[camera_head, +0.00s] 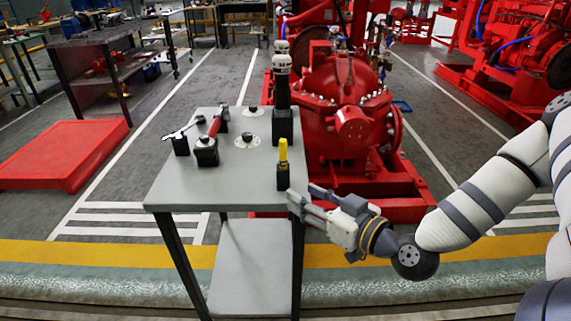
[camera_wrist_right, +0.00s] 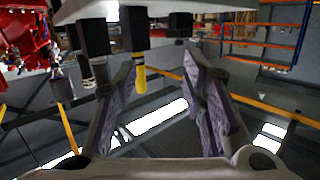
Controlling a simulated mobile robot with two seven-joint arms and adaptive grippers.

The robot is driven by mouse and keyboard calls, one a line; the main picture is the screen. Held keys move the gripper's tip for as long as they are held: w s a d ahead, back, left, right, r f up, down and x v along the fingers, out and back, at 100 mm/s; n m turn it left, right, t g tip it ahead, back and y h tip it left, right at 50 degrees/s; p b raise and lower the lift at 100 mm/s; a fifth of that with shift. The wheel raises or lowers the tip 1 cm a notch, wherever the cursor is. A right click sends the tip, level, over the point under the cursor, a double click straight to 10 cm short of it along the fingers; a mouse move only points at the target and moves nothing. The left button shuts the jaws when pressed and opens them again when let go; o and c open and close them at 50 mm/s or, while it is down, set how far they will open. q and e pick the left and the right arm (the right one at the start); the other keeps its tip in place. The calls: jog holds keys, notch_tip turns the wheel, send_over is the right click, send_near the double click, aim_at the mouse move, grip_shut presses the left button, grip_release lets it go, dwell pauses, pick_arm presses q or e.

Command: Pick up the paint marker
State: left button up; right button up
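The yellow paint marker (camera_head: 283,152) stands upright in a black block holder (camera_head: 283,179) near the right front edge of the grey table (camera_head: 205,180). In the right wrist view, which appears upside down, the marker (camera_wrist_right: 139,78) points down from its black holder (camera_wrist_right: 134,30). My right gripper (camera_head: 305,196) is at the table's front right corner, just right of and nearer than the holder. Its two fingers (camera_wrist_right: 160,62) are spread and empty. The marker shows beyond them, nearer the left finger in that view. My left gripper is not in view.
A tall black-and-silver tool (camera_head: 282,85) stands in a block behind the marker. A red-handled hammer (camera_head: 211,136) and a wrench (camera_head: 181,133) rest in holders at the table's left. A red pump (camera_head: 340,110) stands close behind the table's right side.

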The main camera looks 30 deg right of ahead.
aim_at(283, 151)
jog(key=w+r+b, duration=0.1)
jog(key=w, duration=0.3)
jog(key=w+d+r+t+b, duration=0.1)
jog(key=w, duration=0.2)
jog(key=w+d+r+t+h+b, duration=0.1)
jog(key=w, duration=0.3)
jog(key=shift+w, duration=0.35)
jog(key=shift+w+a+r, duration=0.1)
jog(key=shift+w, duration=0.25)
jog(key=shift+r, duration=0.2)
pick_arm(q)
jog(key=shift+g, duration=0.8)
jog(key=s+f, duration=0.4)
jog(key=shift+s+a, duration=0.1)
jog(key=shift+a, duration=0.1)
pick_arm(e)
grip_shut()
